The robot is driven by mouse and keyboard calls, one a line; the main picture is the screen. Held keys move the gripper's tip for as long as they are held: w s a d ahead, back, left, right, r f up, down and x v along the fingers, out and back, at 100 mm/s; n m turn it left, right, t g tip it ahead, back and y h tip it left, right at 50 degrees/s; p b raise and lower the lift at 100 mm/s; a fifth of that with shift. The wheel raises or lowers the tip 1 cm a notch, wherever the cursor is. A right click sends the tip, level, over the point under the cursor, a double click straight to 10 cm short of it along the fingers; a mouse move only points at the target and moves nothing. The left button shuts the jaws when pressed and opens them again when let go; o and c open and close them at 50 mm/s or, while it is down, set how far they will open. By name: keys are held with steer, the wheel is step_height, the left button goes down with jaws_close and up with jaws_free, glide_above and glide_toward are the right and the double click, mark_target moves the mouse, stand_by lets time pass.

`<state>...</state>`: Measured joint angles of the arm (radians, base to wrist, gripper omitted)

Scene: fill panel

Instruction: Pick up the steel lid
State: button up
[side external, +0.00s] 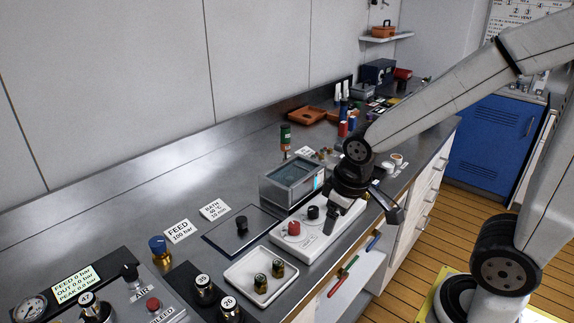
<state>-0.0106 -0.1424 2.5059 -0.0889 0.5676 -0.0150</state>
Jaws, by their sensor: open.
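The steel lid (226,240) appears to be the flat grey plate with a dark border and an upright black knob (242,225). It lies on the bench left of the steel bath (290,192). My gripper (362,213) is to the right of the bath, over the bench's front edge. Its jaws are apart and nothing shows between them. It is well away from the lid and not touching it.
A white control box (322,233) with red and black knobs stands in front of the bath. A white tray (243,282) holds two small fittings. FEED (180,231) and BATH (214,209) cards lie behind the lid. Gauges and weights stand at lower left.

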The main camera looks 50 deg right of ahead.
steer(key=w+d+n+t+h, duration=0.2)
steer(key=w+n+h, duration=0.25)
steer(key=n, duration=0.55)
steer(key=w+d+n+t+h, duration=0.25)
steer(key=w+n, duration=0.35)
steer(key=n, duration=0.4)
steer(key=w+a+n+t+y, duration=0.4)
steer(key=w+a+n+t, duration=0.2)
steer(key=w+a+n, duration=0.45)
steer(key=n, duration=0.2)
glide_toward(243, 222)
steer(key=shift+w+d+r, duration=0.1)
steer(key=shift+w+d, duration=0.15)
steer(key=shift+w, duration=0.75)
steer(key=shift+f, duration=0.6)
steer(key=shift+x, duration=1.3)
steer(key=shift+w, duration=0.1)
